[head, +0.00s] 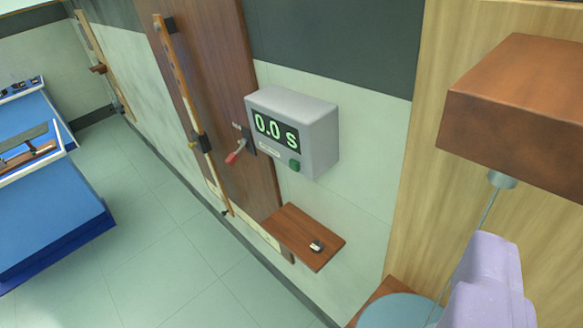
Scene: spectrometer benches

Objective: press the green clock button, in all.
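The clock (292,130) is a grey box on the wall, its dark display reading "0.0 S" in green. The green button (294,165) is round and sits on the lower right of the clock's front face, with nothing touching it. A lavender part (487,285) at the lower right, cut by the frame edge, looks like my gripper. It is well to the right of and below the clock, apart from the button. Its fingertips cannot be made out, so I cannot tell whether it is open or shut.
A red-handled lever (236,154) is left of the clock. A small wooden shelf (300,240) below holds a small pale object (317,246). A brown block (520,105) with a hanging wire juts out at right. Blue benches (45,225) stand left; the floor between is clear.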

